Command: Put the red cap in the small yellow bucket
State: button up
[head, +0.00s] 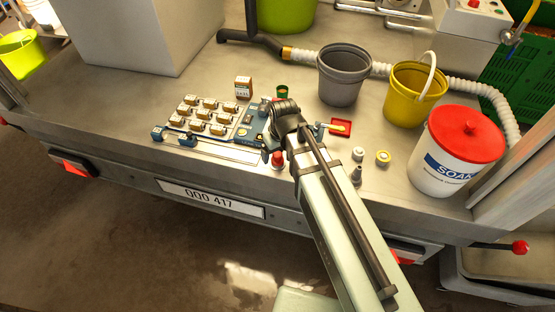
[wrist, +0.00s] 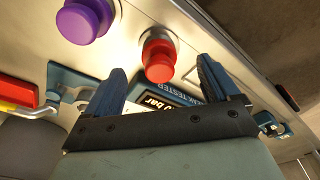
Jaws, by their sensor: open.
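The red cap (wrist: 158,62) shows in the wrist view on a round metallic piece, between and just beyond the fingertips. It shows in the head view as a small red top (head: 277,158) near the front edge of the bench, just left of my arm. My gripper (wrist: 160,66) is open with blue fingers, one on each side of the red cap in the picture. I cannot tell whether they touch it. In the head view the fingers are largely hidden by the wrist. The yellow bucket (head: 411,100) with a raised white handle stands at the right, behind the soap tub.
A purple cap (wrist: 85,18) is beside the red cap. A blue tester panel (head: 245,130) lies under my gripper. A grey bucket (head: 342,85) and white soap tub (head: 445,165) flank the yellow bucket.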

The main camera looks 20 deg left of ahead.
aim_at(277, 154)
jog(key=shift+w+a+f, duration=0.1)
jog(key=shift+f, duration=0.85)
jog(key=shift+w+a+f, duration=0.1)
jog(key=shift+f, duration=0.85)
jog(key=c, duration=1.3)
jog(key=shift+r, duration=0.5)
grip_shut()
notch_tip(277, 154, up, 9)
jog(key=shift+r, duration=0.1)
jog(key=shift+s+d+m, duration=0.3)
jog(key=shift+m, duration=0.5)
jog(key=w+d+r+m, duration=0.1)
jog(key=w+d+m, duration=0.1)
jog(key=d, duration=0.9)
jog(key=w+d+r+m, duration=0.2)
jog(key=w+d, duration=0.3)
jog(key=d, duration=0.6)
jog(key=w+d+r+m+h, duration=0.1)
jog(key=w+d+r+m, duration=0.1)
jog(key=d, duration=0.9)
jog(key=shift+w+d+m+t, duration=0.35)
jog(key=shift+w+m, duration=0.45)
jog(key=shift+w, duration=0.45)
